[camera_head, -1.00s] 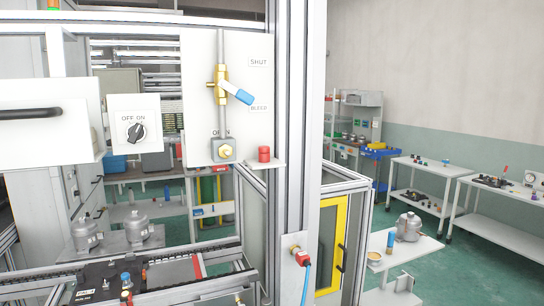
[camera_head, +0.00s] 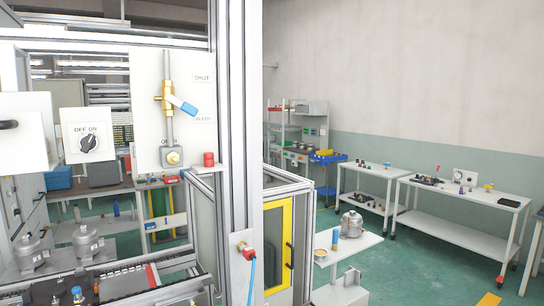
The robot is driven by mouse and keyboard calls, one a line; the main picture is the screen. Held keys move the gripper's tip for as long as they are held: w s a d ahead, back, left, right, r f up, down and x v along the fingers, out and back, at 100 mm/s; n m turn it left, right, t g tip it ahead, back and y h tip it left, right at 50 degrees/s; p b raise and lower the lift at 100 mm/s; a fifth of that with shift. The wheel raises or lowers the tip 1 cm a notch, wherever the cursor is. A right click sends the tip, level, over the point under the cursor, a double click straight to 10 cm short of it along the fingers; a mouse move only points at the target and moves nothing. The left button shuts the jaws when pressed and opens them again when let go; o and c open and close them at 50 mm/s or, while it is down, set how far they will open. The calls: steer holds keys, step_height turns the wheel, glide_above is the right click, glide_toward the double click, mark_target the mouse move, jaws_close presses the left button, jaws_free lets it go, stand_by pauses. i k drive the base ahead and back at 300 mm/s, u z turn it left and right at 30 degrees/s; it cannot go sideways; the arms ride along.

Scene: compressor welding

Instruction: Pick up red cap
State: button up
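A small red cap (camera_head: 209,159) sits on a narrow ledge at the lower right corner of the white valve panel (camera_head: 148,110), left of the tall aluminium post. It looks upright and ribbed. The panel carries a brass valve with a blue handle (camera_head: 181,105), between SHUT and BLEED labels. My gripper is not in view.
The aluminium post (camera_head: 236,130) stands just right of the cap. A red fitting with a blue hose (camera_head: 246,252) is on the post lower down. A yellow-framed door (camera_head: 279,245) and a small white shelf with a compressor (camera_head: 352,224) are to the right. Green floor (camera_head: 420,270) is open there.

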mark_target(209, 161)
steer(key=z, duration=0.5)
steer(key=i, duration=0.9)
steer(key=u, duration=1.5)
